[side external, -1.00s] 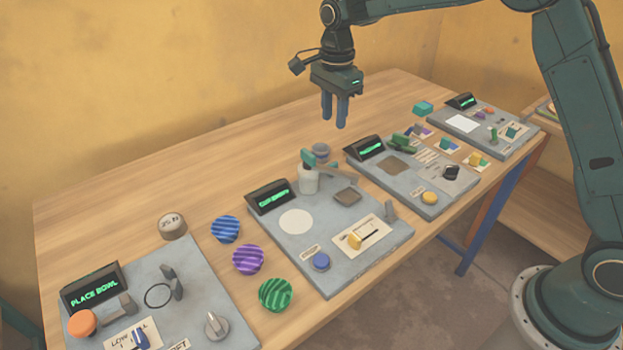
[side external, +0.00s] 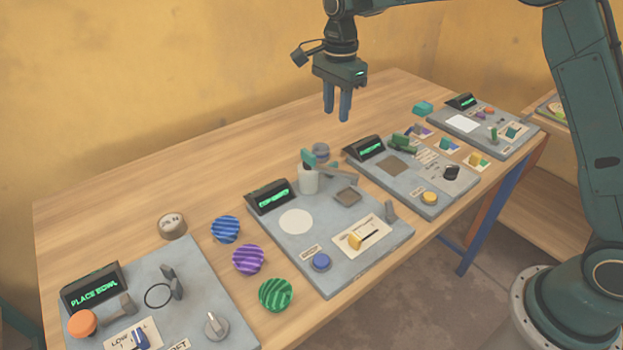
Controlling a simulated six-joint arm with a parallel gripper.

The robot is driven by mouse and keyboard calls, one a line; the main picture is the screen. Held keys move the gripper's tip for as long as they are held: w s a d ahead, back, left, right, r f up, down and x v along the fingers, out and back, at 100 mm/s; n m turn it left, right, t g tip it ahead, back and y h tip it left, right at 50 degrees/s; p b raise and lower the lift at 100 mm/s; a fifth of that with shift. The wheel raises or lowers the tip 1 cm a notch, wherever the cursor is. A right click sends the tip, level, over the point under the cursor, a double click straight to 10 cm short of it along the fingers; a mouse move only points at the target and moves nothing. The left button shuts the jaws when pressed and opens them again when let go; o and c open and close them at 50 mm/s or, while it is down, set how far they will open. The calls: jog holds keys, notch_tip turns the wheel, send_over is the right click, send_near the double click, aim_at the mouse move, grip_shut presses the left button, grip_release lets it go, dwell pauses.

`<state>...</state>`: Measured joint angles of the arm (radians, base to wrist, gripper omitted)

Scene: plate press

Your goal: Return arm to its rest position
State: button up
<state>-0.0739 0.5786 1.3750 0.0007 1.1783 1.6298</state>
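My gripper (side external: 337,114) hangs in the air above the back part of the table, with its fingers pointing down. A gap shows between the two fingers and nothing is held in it. It is clear of all the panels and loose objects below.
The wooden table (side external: 130,190) carries a left panel (side external: 190,285) reading "PLACE BOWL", a middle panel (side external: 335,270), a right panel (side external: 400,180) and a far panel (side external: 500,145). Striped blue (side external: 225,229), purple (side external: 248,260) and green (side external: 275,294) bowls stand between the left and middle panels. The table's back strip is mostly free.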

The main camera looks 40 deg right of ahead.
jog(key=s+d+r+n+t, duration=0.3)
jog(key=s+r+n, duration=0.65)
jog(key=s, duration=0.65)
jog(key=s+f+n+t, duration=0.1)
jog(key=s+n, duration=0.7)
jog(key=s, duration=1.1)
jog(key=shift+d+t, duration=0.45)
jog(key=shift+t, duration=0.25)
